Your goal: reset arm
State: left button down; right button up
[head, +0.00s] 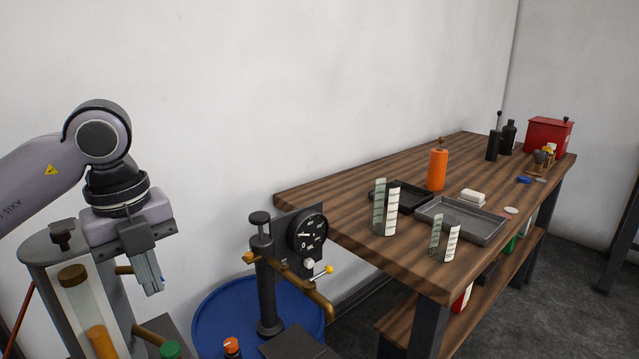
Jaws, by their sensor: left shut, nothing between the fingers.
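My left arm comes in from the left. My left gripper (150,275) points down, with its fingers together and nothing between them. It hangs in front of the white wall, beside a grey-topped apparatus with a clear cylinder (85,310), and overlaps it in the picture; I cannot tell whether they touch. My right gripper is not in the view.
A gauge stand (267,280) with a black dial (307,233) stands by a blue drum (215,312). A wooden bench (330,215) at right bears an orange bottle (437,170), grey tray (478,226), clear graduated cylinders (385,208) and red box (548,137).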

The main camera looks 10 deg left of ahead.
pick_arm(q)
jog(key=s+d+f+m+g+h, duration=0.25)
jog(key=d+f+m+h, duration=0.2)
jog(key=d, duration=0.65)
jog(key=s+d+r+n+t+h, duration=0.2)
jog(key=d+n+h, duration=0.1)
jog(key=d+h, duration=1.15)
jog(key=w+a+f+n+t+y, duration=0.3)
jog(key=a+f+n+t+y, duration=0.25)
jog(key=f+n+t, duration=0.35)
jog(key=w+a+f+n+t+y, duration=0.2)
jog(key=a+f+n+t+y, duration=0.4)
jog(key=n+t, duration=0.45)
jog(key=s+a+f+n+g+y, duration=0.2)
jog(key=s+f, duration=0.4)
jog(key=f, duration=0.4)
jog(key=s+a+f+n+g+y, duration=0.3)
jog(key=s+f+g, duration=0.4)
jog(key=f, duration=0.3)
jog(key=shift+s+a+f+n+y, duration=0.3)
jog(key=shift+a+n, duration=0.2)
jog(key=shift+a, duration=0.5)
jog(key=shift+a, duration=0.1)
